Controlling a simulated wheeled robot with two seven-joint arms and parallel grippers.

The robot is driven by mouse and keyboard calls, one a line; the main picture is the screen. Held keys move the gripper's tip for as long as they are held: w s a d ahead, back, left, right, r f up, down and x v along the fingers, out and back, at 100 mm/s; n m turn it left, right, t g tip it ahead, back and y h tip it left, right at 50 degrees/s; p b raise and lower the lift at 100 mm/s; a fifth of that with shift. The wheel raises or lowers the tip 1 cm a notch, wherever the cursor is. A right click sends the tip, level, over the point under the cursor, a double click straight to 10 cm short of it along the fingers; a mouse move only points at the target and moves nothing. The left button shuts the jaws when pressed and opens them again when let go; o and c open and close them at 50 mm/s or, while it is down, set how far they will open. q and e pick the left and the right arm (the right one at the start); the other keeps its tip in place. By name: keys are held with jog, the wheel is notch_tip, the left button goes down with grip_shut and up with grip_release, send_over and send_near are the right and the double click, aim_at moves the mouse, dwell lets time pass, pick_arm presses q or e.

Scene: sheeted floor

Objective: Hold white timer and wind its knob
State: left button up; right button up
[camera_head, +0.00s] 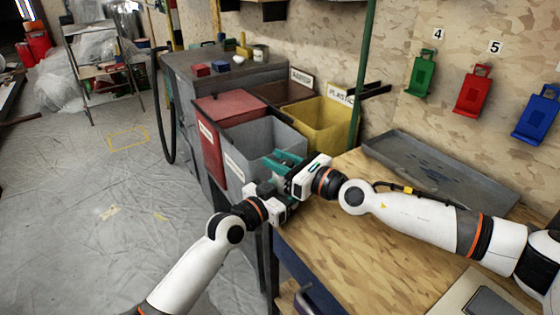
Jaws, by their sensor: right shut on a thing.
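My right gripper (282,163), with teal fingers, reaches in from the right over the front edge of the wooden bench. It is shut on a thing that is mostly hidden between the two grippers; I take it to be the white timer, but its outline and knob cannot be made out. My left gripper (262,187) comes up from below and meets the right one, close against or touching it. Its fingers are overlapped by the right gripper, so its opening cannot be told.
Behind the grippers stand a grey bin (262,135), a red bin (226,106) and a yellow bin (322,123). A grey metal tray (440,172) lies on the wooden bench (350,255). Red, green and blue holders hang on the wall. The sheeted floor at left is mostly clear.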

pick_arm(q)
jog(key=shift+s+d, duration=0.1)
jog(key=shift+d, duration=0.05)
pick_arm(e)
jog(key=shift+m+t+h, duration=0.6)
jog(key=shift+t, duration=0.1)
jog(key=o, duration=1)
jog(key=shift+d, duration=0.1)
jog(key=v, duration=1.2)
pick_arm(q)
jog(key=o, duration=1.1)
jog(key=shift+o, duration=0.2)
